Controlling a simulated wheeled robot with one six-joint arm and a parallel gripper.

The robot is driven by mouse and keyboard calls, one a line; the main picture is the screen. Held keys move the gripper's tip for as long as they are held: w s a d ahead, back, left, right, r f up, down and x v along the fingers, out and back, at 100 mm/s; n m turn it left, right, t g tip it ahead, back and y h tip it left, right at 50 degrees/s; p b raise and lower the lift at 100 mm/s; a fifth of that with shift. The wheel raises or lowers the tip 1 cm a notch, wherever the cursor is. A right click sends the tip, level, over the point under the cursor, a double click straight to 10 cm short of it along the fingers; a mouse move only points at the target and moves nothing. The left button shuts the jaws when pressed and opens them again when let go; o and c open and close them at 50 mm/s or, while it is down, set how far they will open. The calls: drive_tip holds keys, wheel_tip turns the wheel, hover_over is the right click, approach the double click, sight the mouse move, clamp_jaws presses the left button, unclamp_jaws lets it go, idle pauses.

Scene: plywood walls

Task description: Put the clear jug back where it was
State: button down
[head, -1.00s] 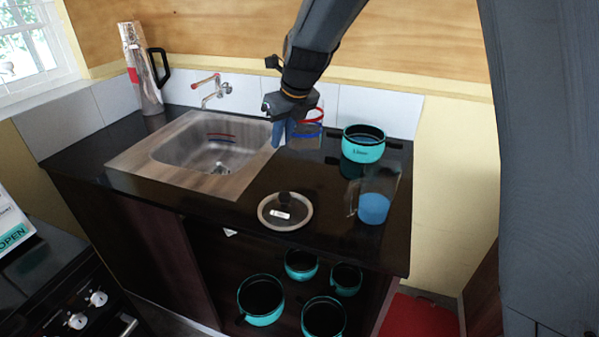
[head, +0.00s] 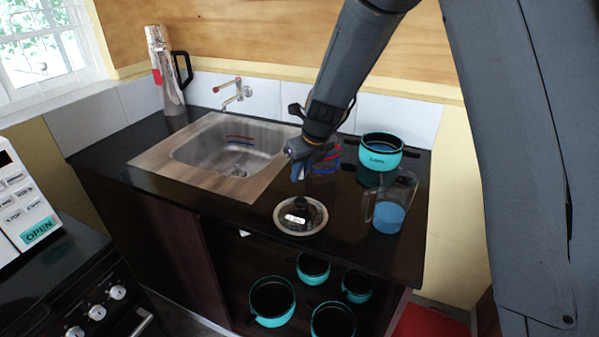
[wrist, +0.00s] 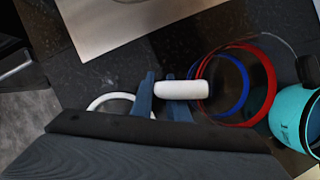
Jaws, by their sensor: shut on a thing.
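My gripper (head: 301,168) is over the counter between the sink and the teal pot. In the wrist view my gripper (wrist: 165,100) is shut on the white handle of a clear jug (wrist: 238,85) with red and blue rings. In the head view this jug (head: 328,157) is partly hidden behind my gripper. I cannot tell whether its base touches the counter. A second clear jug (head: 388,216) with blue contents stands at the counter's right front.
A glass lid (head: 289,222) lies in front of my gripper. A teal pot (head: 382,160) stands behind the second jug. The sink (head: 205,160) is to the left, with a tap (head: 237,95) behind. Several teal pots (head: 272,303) sit below the counter (head: 240,212).

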drive_tip(key=shift+f, duration=0.1)
drive_tip(key=c, duration=1.7)
unclamp_jaws()
drive_tip(key=b+v, duration=0.1)
drive_tip(key=v, duration=1.1)
drive_tip(key=shift+b, duration=0.4)
